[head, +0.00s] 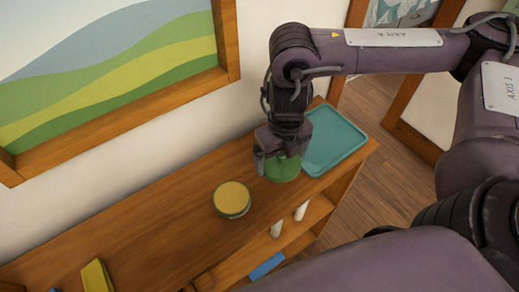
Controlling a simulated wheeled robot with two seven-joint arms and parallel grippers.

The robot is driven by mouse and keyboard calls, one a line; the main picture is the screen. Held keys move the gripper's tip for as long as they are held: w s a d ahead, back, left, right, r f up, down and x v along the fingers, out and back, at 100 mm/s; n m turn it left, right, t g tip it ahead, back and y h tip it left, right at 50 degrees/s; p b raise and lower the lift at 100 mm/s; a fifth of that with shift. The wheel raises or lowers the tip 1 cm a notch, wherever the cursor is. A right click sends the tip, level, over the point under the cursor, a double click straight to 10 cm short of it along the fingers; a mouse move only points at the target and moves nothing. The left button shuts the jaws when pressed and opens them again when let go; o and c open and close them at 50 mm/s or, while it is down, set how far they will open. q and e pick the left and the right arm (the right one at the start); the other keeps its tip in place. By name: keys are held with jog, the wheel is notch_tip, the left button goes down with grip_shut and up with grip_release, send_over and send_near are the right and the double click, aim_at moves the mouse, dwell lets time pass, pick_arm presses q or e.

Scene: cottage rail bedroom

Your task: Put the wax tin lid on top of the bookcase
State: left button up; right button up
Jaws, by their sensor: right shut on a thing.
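The wax tin lid (283,170) is a green round piece at the right part of the bookcase top (150,232). My right gripper (280,153) points down over it and is shut on it, hiding part of it. The lid is at or just above the wooden top; I cannot tell whether it touches. A round tin (232,199) with a yellowish top face and green side stands on the bookcase to the left of the lid. My left gripper is not in view.
A teal tray (349,133) lies on the bookcase top just right of the lid. A yellow object (96,276) is at the lower left. White items (301,211) and a blue item (267,266) sit on shelves below. The top between tin and yellow object is clear.

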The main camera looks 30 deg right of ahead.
jog(key=w, duration=0.2)
jog(key=w+f, duration=0.1)
jog(key=w, duration=0.2)
jog(key=w+a+f, duration=0.1)
jog(key=w, duration=0.2)
jog(key=shift+a+f+p, duration=0.1)
jog(key=shift+f+p, duration=0.15)
jog(key=shift+p, duration=0.05)
jog(key=shift+f, duration=0.85)
notch_tip(320, 180, down, 2)
jog(key=shift+f, duration=0.1)
jog(key=shift+w+f, duration=0.3)
jog(key=shift+s+f, duration=0.1)
jog(key=shift+f, duration=0.05)
jog(key=o, duration=0.7)
